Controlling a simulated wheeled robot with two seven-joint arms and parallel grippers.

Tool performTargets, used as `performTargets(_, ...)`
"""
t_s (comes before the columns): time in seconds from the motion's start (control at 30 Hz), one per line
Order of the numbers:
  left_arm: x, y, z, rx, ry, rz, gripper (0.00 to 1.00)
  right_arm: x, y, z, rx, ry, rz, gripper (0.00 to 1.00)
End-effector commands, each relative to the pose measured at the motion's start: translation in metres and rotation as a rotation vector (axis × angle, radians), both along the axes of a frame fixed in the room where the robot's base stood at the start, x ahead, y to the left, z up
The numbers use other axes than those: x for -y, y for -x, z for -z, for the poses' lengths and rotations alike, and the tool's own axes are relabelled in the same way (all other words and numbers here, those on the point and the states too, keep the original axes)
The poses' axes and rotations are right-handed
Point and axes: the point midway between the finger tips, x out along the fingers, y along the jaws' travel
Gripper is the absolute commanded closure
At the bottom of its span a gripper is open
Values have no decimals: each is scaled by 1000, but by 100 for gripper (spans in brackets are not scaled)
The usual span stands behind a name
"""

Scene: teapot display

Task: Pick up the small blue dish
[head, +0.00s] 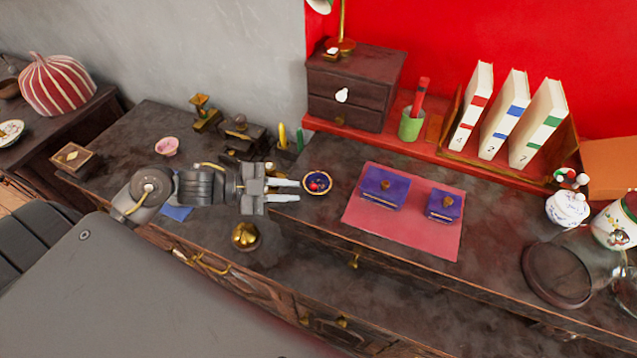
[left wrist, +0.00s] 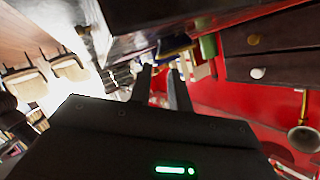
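The small blue dish (head: 318,184) stands on the dark desk top, left of the pink mat, with something red inside it. My left gripper (head: 298,191) is just left of the dish in the head view, its two fingers apart and pointing toward it. The fingertips look close to the dish rim; I cannot tell whether they touch it. In the left wrist view the gripper (left wrist: 161,75) shows two spread dark fingers with nothing clearly held between them. The dish is not clearly visible in that view. My right gripper is not in view.
Pencils in a dark holder (head: 284,158) stand behind the gripper. The pink mat (head: 420,233) with two purple-blue boxes lies to the right. A dark drawer chest (head: 355,80) and a green cup (head: 411,126) stand behind. A pink bowl (head: 167,146) is at the left.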

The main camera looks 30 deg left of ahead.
Motion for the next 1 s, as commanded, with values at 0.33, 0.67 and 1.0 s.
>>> performTargets(0.33, 18, -12, 4, 0, 2, 4, 81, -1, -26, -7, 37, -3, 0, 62)
performTargets(0.67, 47, -32, 18, 0, -1, 5, 81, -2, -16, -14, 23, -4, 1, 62)
performTargets(1.0, 47, -33, 19, -1, -2, 4, 95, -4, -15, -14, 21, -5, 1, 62)
